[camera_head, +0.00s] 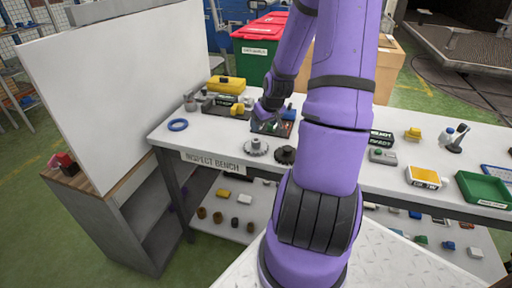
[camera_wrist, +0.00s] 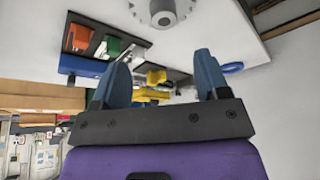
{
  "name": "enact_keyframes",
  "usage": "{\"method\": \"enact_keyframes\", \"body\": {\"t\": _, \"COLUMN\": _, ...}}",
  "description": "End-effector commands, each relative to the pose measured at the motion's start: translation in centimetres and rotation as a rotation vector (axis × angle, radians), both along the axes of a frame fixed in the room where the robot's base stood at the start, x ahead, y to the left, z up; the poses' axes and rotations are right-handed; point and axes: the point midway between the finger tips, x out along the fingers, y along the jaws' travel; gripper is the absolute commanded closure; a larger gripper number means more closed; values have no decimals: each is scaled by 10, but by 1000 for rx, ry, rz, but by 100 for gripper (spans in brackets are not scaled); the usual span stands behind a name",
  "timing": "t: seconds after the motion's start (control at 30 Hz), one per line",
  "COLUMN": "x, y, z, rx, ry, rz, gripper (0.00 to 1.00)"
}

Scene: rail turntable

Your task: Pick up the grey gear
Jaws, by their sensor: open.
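The grey gear (camera_head: 256,147) lies flat on the white bench near its front edge, with a hub standing up in its middle. In the wrist view the grey gear (camera_wrist: 162,12) shows at the top edge, partly cut off, beyond the fingertips and roughly in line with the gap between them. My gripper (camera_wrist: 162,62) has two blue fingers spread apart with nothing between them. In the head view my purple arm reaches over the bench, and the gripper end is behind the gear, apart from it.
A black gear (camera_head: 285,156) lies just right of the grey one. A dark tray with coloured parts (camera_head: 284,130) is behind. A blue ring (camera_head: 178,125) lies left, with clear bench between. A yellow case (camera_head: 227,84) stands at the back. A whiteboard (camera_head: 120,80) rises at left.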

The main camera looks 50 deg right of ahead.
Motion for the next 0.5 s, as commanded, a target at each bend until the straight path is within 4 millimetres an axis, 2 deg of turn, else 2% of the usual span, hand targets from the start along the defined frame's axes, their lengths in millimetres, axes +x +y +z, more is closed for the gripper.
{"method": "enact_keyframes", "body": {"t": 0.3, "x": 14, "y": -3, "z": -36, "rx": 4, "ry": 2, "rz": 1, "gripper": 32}}
{"method": "enact_keyframes", "body": {"t": 0.5, "x": 19, "y": -5, "z": -48, "rx": 0, "ry": 1, "rz": 0, "gripper": 32}}
